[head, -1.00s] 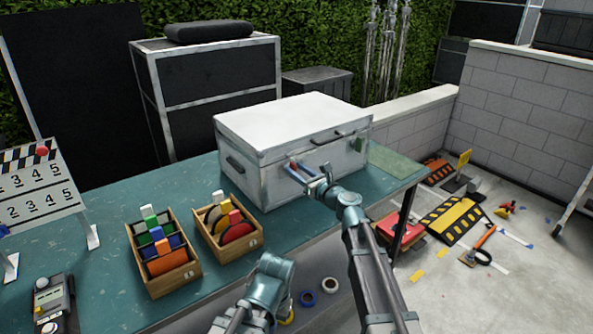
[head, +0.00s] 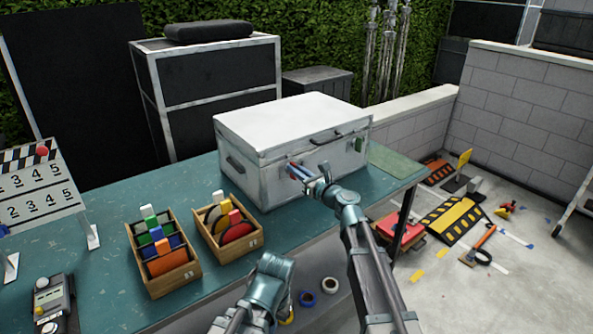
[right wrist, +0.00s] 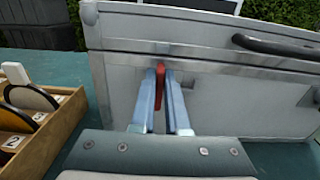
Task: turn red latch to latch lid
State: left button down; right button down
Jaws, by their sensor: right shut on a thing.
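The white case (head: 262,178) stands on the teal table with its lid (head: 290,118) down. The red latch (right wrist: 160,75) is on the case front, just below the lid seam, and looks upright in the right wrist view. My right gripper (head: 293,171) is at the left part of the case front. In the right wrist view its blue fingers (right wrist: 163,90) are shut on the red latch, which sticks up between them. In the head view the fingers mostly hide the latch. My left arm is low in the head view; its fingers do not show.
A clapperboard (head: 45,190) is at far left. A wall (head: 520,115) is at right.

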jog(key=shift+n, duration=0.3)
jog(key=n, duration=0.3)
jog(key=shift+s+a+n, duration=0.15)
jog(key=shift+a+n, duration=0.1)
jog(key=shift+n, duration=0.15)
jog(key=n, duration=0.4)
jog(key=shift+s+a+f+n, duration=0.15)
jog(key=shift+a+f+n, duration=0.05)
jog(key=shift+f+n, duration=0.1)
jog(key=n, duration=0.2)
jog(key=n+b, duration=0.1)
jog(key=n, duration=0.1)
jog(key=shift+s+a+f, duration=0.15)
jog(key=shift+f, duration=0.05)
jog(key=shift+f+n, duration=0.15)
jog(key=shift+n, duration=1.05)
jog(key=shift+f+n, duration=0.1)
jog(key=shift+n, duration=1.1)
jog(key=c, duration=0.9)
grip_release()
